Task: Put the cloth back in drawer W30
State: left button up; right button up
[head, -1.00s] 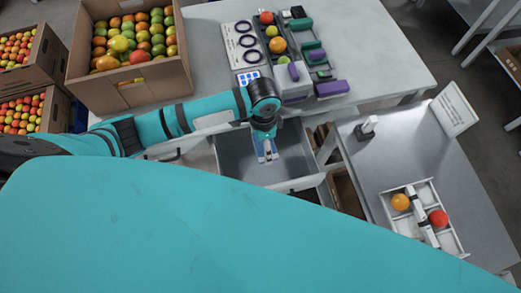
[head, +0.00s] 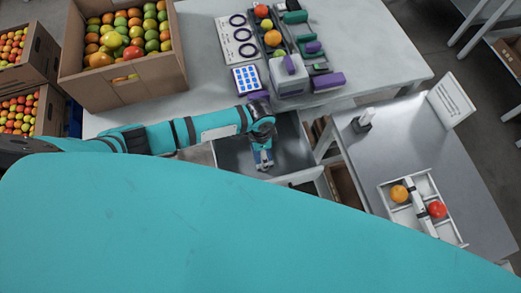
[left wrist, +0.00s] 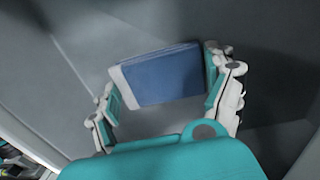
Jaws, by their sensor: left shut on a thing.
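The blue folded cloth (left wrist: 160,75) with a pale edge is between the two fingers of my left gripper (left wrist: 170,90) in the left wrist view. The gripper is shut on it. In the head view my left gripper (head: 263,162) points down inside an open grey drawer (head: 292,135) under the white bench. The drawer's grey walls and floor surround the cloth in the wrist view. Whether the cloth touches the floor I cannot tell. No drawer label is readable. My right gripper is not in view.
A metal table (head: 395,140) stands right of the drawer, with a divided white tray (head: 440,185).

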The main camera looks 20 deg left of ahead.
pick_arm(q)
jog(key=shift+f, duration=0.2)
jog(key=o, duration=0.9)
jog(key=shift+r, duration=0.15)
jog(key=r, duration=0.6)
jog(key=r+p, duration=0.1)
jog(key=r, duration=0.5)
jog(key=shift+w+a, duration=0.15)
jog(key=shift+w, duration=0.05)
